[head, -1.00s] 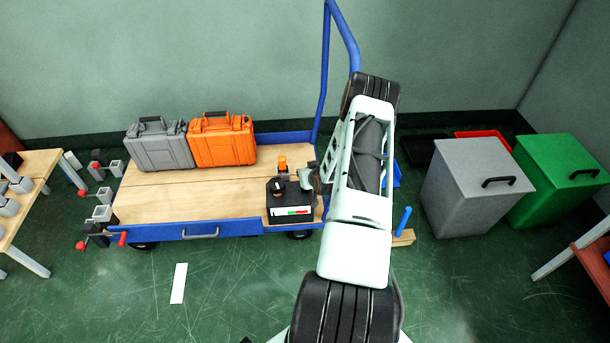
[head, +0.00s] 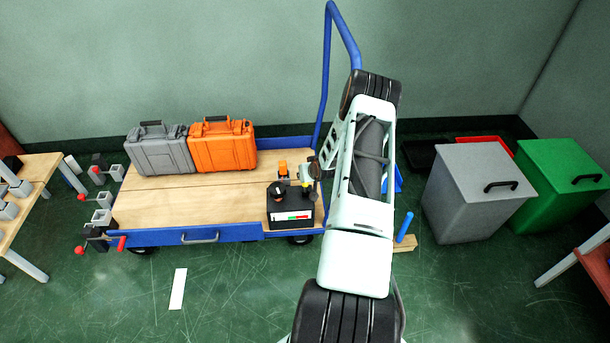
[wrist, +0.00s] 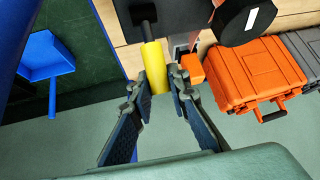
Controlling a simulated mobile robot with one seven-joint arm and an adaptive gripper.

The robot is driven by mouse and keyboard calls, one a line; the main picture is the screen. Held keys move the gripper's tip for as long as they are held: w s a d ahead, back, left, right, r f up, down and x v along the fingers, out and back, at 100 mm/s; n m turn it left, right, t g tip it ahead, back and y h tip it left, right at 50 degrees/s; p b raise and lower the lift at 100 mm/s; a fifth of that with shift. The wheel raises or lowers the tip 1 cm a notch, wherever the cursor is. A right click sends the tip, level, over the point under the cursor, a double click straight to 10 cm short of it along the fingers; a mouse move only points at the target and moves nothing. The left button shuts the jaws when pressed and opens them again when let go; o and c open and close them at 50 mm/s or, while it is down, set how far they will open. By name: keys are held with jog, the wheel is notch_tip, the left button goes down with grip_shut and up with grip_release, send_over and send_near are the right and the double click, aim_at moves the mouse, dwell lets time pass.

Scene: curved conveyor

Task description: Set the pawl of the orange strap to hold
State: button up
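A black unit (head: 290,213) with a white, green and red strip stands at the cart's right front. A black knob (head: 277,190) tops it; the knob also shows with a white mark in the wrist view (wrist: 240,20). A small orange piece (head: 283,168) sits behind it and shows in the wrist view (wrist: 190,68). I cannot tell which part is the pawl. A yellow grip on a black rod (wrist: 154,66) lies between the fingertips of my gripper (wrist: 158,82). Whether the fingers press on it is unclear. In the head view, my gripper (head: 314,170) is right of the unit.
A grey case (head: 160,150) and an orange case (head: 222,147) stand at the cart's back left. The wooden deck (head: 180,212) before them is clear. The blue cart handle (head: 325,80) rises behind my arm. Grey (head: 478,190) and green (head: 565,180) bins stand right.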

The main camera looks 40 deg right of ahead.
jog(key=o, duration=0.5)
jog(key=shift+r, duration=0.1)
jog(key=v, duration=1.1)
jog(key=shift+s+a+r, duration=0.1)
jog(key=shift+s+r, duration=0.1)
jog(key=shift+s, duration=0.15)
jog(key=shift+r, duration=0.1)
